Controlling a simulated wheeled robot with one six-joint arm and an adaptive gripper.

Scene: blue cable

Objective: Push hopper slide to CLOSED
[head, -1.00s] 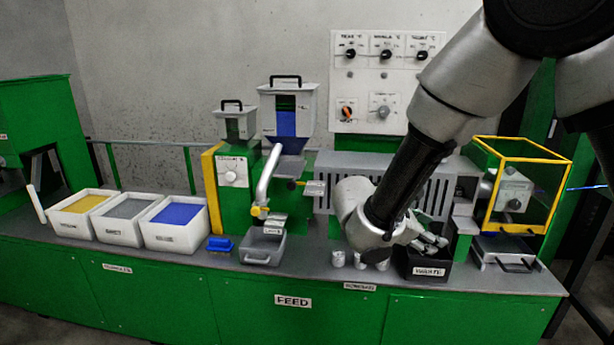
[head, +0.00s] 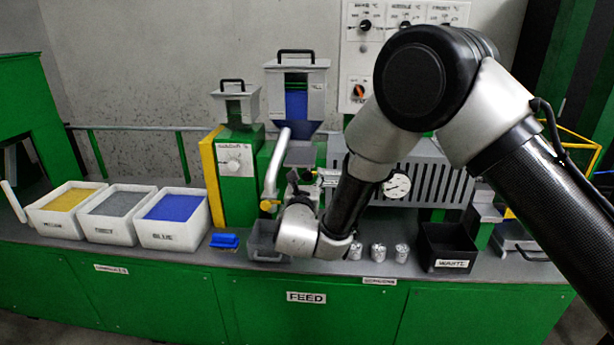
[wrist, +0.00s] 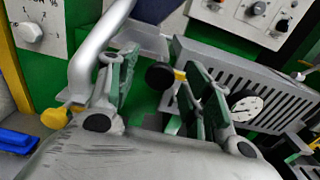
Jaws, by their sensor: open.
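The hopper (head: 297,75) with blue material in it stands behind my arm in the head view. The slide's black knob (wrist: 158,75), with a yellow part (wrist: 180,74) beside it, shows in the wrist view below the hopper's grey outlet (wrist: 143,38). My gripper (wrist: 160,66) is open, its green-padded fingers on either side of the knob in the picture. I see no contact, and the depth between them is hard to judge. In the head view my gripper (head: 303,182) is just below the hopper, and the slide is mostly hidden there.
A slanted grey pipe (wrist: 92,50) runs close to the left finger. A slotted grey housing with a gauge (wrist: 246,106) lies to the right. A grey bin (head: 262,240) stands below my gripper, and white trays of material (head: 172,228) stand at left.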

